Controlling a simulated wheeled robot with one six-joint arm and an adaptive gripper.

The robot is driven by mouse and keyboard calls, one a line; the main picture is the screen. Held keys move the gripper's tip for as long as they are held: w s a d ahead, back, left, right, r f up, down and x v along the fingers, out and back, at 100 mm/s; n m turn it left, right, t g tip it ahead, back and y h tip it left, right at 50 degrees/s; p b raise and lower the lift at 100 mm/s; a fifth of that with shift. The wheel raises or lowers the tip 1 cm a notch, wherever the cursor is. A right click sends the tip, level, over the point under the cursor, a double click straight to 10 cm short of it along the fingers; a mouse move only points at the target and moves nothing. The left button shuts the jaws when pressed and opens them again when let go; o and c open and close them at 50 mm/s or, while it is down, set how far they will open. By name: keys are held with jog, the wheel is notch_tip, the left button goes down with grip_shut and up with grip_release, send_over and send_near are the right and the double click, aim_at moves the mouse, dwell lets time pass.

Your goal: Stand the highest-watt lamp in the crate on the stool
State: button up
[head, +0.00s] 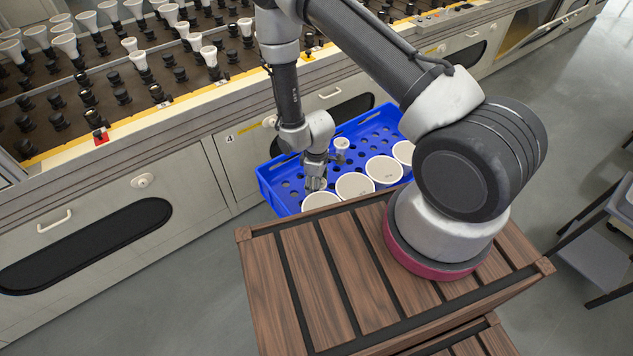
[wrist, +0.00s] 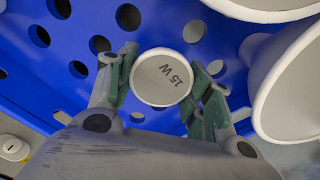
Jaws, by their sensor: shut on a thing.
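The blue crate (head: 265,187) stands in front of the long bench, beyond the wooden slats under my arm. What bears it is hidden. Several white lamps with wide round faces stand in a row along its near side, among them one large lamp (head: 354,187). A smaller lamp (head: 341,144) stands farther back. My gripper (head: 316,182) reaches down into the crate's left part. In the wrist view my gripper (wrist: 163,82) is shut on a small white lamp (wrist: 163,76), its face reading "15 W". Whether its base is clear of the crate floor is hidden.
In the wrist view a large lamp (wrist: 298,85) is close right of my fingers. The bench (head: 120,115) behind carries several lamps and black sockets. A grey piece with dark legs (head: 590,255) stands at the right edge. Floor is open at upper right.

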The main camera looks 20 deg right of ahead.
jog(key=shift+f, duration=0.3)
jog(key=o, duration=1.1)
notch_tip(320, 180, up, 12)
jog(key=shift+s, duration=0.1)
